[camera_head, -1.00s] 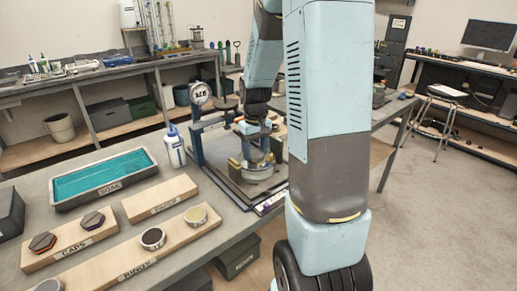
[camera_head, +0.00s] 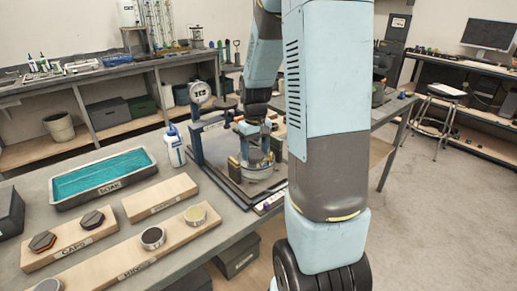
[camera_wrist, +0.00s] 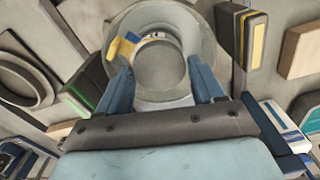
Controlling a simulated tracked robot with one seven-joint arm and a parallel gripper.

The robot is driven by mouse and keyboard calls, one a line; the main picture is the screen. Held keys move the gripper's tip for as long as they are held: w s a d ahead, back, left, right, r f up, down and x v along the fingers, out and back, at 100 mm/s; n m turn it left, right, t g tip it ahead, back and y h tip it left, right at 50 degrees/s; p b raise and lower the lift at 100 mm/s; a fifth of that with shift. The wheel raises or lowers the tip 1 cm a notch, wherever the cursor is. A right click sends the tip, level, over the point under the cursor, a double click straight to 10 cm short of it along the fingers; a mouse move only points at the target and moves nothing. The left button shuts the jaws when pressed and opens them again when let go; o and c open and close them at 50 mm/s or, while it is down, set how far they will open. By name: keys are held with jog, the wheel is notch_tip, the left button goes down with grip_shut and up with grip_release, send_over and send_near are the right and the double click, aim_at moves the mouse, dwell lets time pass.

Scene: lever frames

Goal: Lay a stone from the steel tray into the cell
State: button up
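A dark-rimmed tray labelled SOAK (camera_head: 56,196) with teal liquid stands at the left; no stone can be made out in it. My gripper (camera_head: 256,143) is low over the round cell (camera_head: 262,172) in the lever frame (camera_head: 197,150), pointing down. In the wrist view, the blue fingers of my gripper (camera_wrist: 162,80) straddle a grey round disc-shaped part (camera_wrist: 160,66) at the middle of a wider round dish (camera_wrist: 205,42). I cannot tell whether the fingers touch it, or whether it is a stone or part of the cell.
A dial gauge (camera_head: 199,91) stands on the frame. A white bottle (camera_head: 174,148) stands between tray and frame. Wooden boards for caps (camera_head: 70,249) and rings (camera_head: 120,268) lie in front. In the wrist view, a yellow part (camera_wrist: 124,47) lies close beside the disc.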

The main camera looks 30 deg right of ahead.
jog(key=o, duration=0.4)
jog(key=shift+c, duration=0.2)
jog(key=shift+r, duration=0.1)
notch_tip(320, 180, up, 14)
jog(key=shift+f, duration=0.25)
jog(key=shift+s, duration=0.15)
